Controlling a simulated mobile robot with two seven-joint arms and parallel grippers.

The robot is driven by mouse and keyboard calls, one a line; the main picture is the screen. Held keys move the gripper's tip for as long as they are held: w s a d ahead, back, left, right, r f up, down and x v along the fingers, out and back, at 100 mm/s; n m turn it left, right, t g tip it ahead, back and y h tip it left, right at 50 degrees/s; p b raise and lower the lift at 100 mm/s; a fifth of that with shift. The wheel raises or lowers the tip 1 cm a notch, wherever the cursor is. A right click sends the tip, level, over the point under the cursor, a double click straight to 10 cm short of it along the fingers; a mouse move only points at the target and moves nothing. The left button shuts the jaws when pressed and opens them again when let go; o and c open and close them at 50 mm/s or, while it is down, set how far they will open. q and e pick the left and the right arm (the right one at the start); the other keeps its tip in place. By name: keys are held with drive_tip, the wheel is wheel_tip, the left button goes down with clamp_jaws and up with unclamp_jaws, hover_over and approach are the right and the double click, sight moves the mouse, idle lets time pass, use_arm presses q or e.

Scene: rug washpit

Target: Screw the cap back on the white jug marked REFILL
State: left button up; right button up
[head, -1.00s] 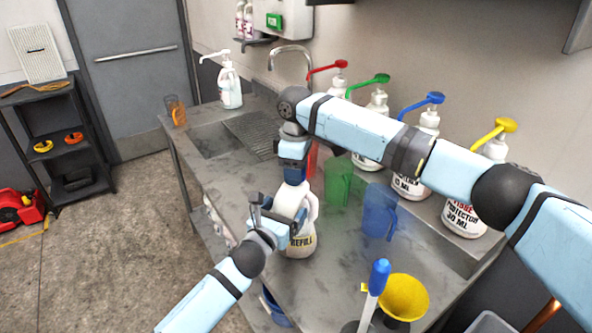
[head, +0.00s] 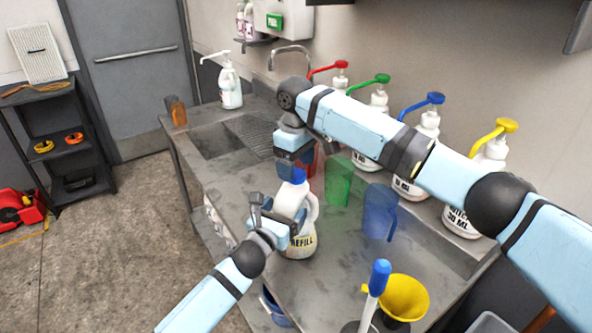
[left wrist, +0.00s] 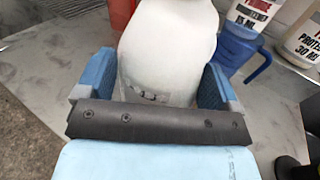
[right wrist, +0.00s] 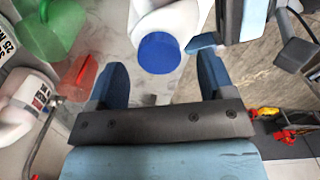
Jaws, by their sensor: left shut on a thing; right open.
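The white jug marked REFILL (head: 300,245) stands upright on the grey steel counter. A blue cap (head: 299,175) sits on its neck; the right wrist view shows this cap (right wrist: 158,52) from above, apparently straight. How tightly it sits cannot be told. My left gripper (head: 276,222) is shut on the jug's body, with a finger on each side of the jug (left wrist: 165,50) in the left wrist view. My right gripper (head: 293,163) is open just above the cap. In the right wrist view, its fingers (right wrist: 161,78) are spread wide and hold nothing.
Green (head: 339,182) and blue (head: 379,212) pitchers stand right of the jug, a red one partly hidden behind my right gripper. Pump bottles (head: 410,180) line the wall. A yellow funnel (head: 404,296) is at the front right. The sink (head: 208,143) lies behind.

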wheel_tip(320, 180, up, 10)
idle(0.3)
use_arm(q)
drive_tip(key=o, duration=1.5)
drive_tip(key=b+v, duration=0.1)
drive_tip(key=v, duration=1.2)
drive_tip(key=shift+s+a, duration=0.25)
drive_tip(key=shift+s, duration=0.05)
use_arm(e)
drive_tip(key=shift+f, duration=0.6)
